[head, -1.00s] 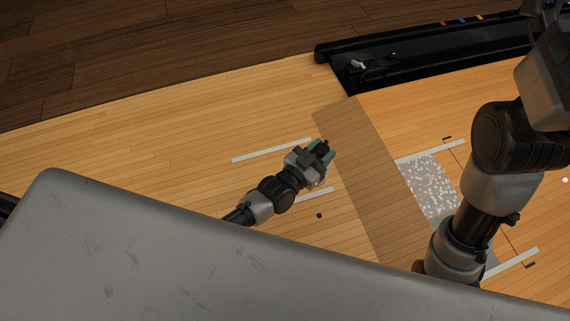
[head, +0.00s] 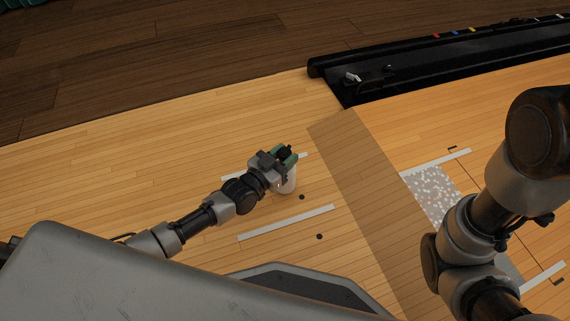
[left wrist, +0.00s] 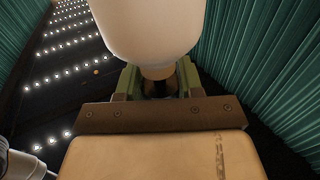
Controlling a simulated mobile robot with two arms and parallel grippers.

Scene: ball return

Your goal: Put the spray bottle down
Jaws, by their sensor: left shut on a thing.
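The spray bottle (head: 288,183) has a white body that shows below my left gripper (head: 286,156) in the head view. The gripper's green fingers are shut on the bottle's narrow dark upper part. In the left wrist view the rounded white body of the bottle (left wrist: 148,28) fills the top middle, and its dark neck sits between the green fingers of my left gripper (left wrist: 157,80). I cannot tell whether the bottle's base touches the wooden surface. My right arm comes down at the right of the head view, and its gripper is out of the picture.
The light wooden surface (head: 150,150) around the bottle is mostly clear. It has white strips (head: 285,222), small dark dots and a brown band (head: 360,180). A speckled patch (head: 430,190) lies to the right. A long black trough (head: 440,65) runs along the back right.

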